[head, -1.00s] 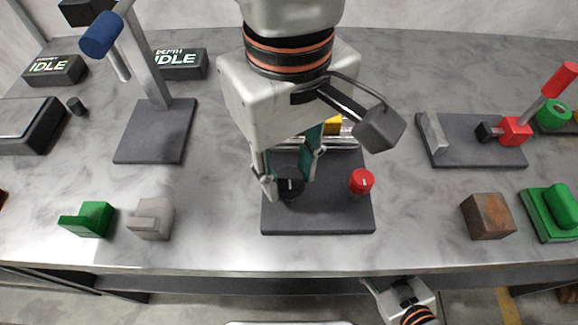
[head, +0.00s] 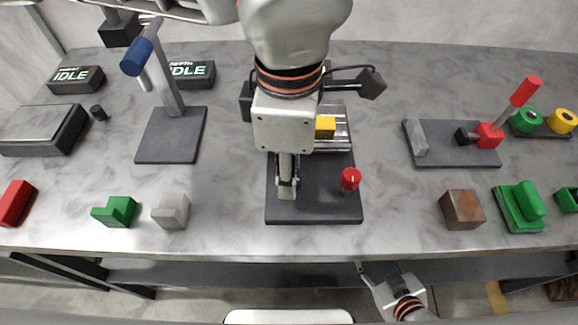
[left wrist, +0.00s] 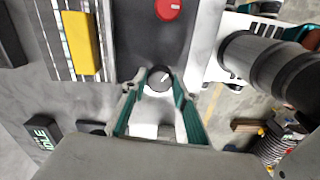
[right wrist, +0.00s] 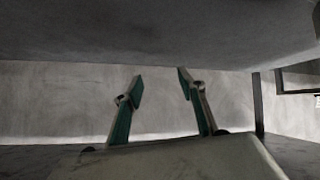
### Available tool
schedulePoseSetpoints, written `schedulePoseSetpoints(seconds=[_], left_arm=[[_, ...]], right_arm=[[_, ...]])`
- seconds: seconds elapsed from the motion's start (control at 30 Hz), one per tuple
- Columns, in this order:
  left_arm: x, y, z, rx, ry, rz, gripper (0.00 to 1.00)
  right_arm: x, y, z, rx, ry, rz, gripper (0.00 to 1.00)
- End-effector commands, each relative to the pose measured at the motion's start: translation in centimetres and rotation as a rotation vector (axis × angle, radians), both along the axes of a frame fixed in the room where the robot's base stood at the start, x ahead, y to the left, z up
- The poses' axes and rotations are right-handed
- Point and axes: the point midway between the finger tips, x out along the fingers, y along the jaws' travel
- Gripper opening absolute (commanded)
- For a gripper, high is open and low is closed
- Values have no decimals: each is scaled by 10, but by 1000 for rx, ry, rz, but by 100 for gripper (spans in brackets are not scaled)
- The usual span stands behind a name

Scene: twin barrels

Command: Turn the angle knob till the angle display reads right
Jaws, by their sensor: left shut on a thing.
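My left gripper (head: 287,185) points down at the dark base plate (head: 320,208). In the left wrist view its fingers (left wrist: 160,84) are shut on the round black knob (left wrist: 161,79), whose white mark points to the upper right. The gripper hides the knob in the head view. A red knob (head: 349,180) stands to its right on the same plate. Two displays at the back left (head: 76,76) and (head: 190,72) both read IDLE; the second is labelled DEPTH, and the first label is too blurred to read. My right gripper (right wrist: 160,84) is open and empty below the table edge.
A yellow block (head: 325,127) sits in a rail behind the knobs. A stand with a blue-ended lever (head: 138,57) is at left, a red-handled lever (head: 524,92) at right. Green (head: 115,211), grey (head: 171,211) and brown (head: 462,209) blocks lie near the front edge.

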Motion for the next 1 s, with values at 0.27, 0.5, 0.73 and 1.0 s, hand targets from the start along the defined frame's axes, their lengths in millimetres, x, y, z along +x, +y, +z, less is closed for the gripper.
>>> schedulePoseSetpoints(seconds=[0.27, 0.5, 0.73, 1.0], left_arm=[[0, 0, 2, 0, -2, 262, 7], [0, 0, 2, 0, -1, 490, 7], [-1, 0, 1, 0, 0, 708, 7], [-1, 0, 1, 0, -1, 964, 7]], right_arm=[[-2, -3, 2, -3, 5, -3, 40], [2, -2, 9, 2, -7, -2, 40], [1, -1, 9, 4, -4, -1, 40], [3, 0, 13, 9, -9, -1, 40]])
